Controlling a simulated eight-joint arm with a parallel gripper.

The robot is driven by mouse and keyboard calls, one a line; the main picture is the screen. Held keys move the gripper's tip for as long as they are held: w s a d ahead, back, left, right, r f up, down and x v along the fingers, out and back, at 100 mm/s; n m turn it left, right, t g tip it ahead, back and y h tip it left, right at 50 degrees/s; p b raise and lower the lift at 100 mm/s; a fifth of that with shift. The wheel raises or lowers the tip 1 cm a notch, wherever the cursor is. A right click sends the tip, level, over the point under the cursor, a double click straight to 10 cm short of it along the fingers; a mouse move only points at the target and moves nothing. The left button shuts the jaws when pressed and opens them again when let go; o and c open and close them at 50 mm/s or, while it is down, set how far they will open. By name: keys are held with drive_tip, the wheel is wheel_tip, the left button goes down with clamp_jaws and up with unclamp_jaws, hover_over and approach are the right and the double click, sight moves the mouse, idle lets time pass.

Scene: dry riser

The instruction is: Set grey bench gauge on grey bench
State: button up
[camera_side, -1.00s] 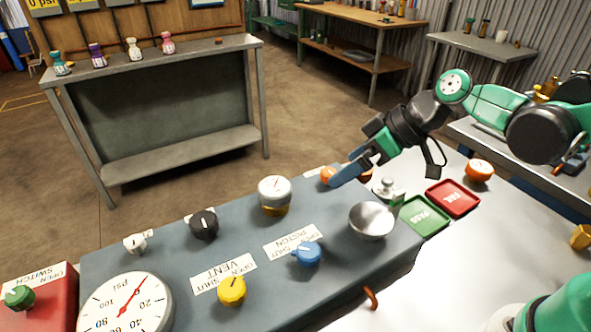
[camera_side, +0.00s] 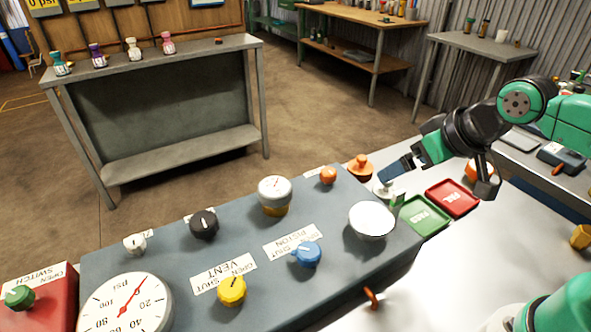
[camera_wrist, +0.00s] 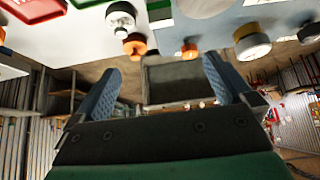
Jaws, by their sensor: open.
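A small grey-white round gauge with a dial face and a yellow base (camera_side: 274,190) stands on the blue-grey console; I take it for the bench gauge. It also shows at the upper right of the wrist view (camera_wrist: 252,44). The grey bench (camera_side: 155,66) stands apart behind the console at the left, with a flat top and a lower shelf. It appears dark between my fingers in the wrist view (camera_wrist: 172,80). My gripper (camera_side: 390,176) is open and empty, over the console's right end, well right of the gauge. It also shows in the wrist view (camera_wrist: 165,80).
Several small coloured figures or bottles (camera_side: 133,48) stand along the bench's back. Green (camera_side: 425,215) and red (camera_side: 452,197) trays lie right.

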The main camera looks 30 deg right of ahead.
drive_tip(key=w+a+r+n+g+y, duration=0.1)
drive_tip(key=w+a+r+n+g, duration=0.1)
drive_tip(key=w+a, duration=0.4)
drive_tip(key=n+g, duration=0.2)
hover_over(275, 187)
drive_tip(key=s, duration=0.1)
drive_tip(key=f, duration=0.2)
drive_tip(key=d+f, duration=0.1)
drive_tip(key=shift+s+f, duration=0.2)
drive_tip(key=shift+f, duration=0.2)
drive_tip(key=shift+w+a+f+n, duration=0.2)
drive_tip(key=shift+a+f+n, duration=0.1)
drive_tip(key=shift+f, duration=0.25)
drive_tip(key=shift+x, duration=2.3)
clamp_jaws()
drive_tip(key=shift+r, duration=0.1)
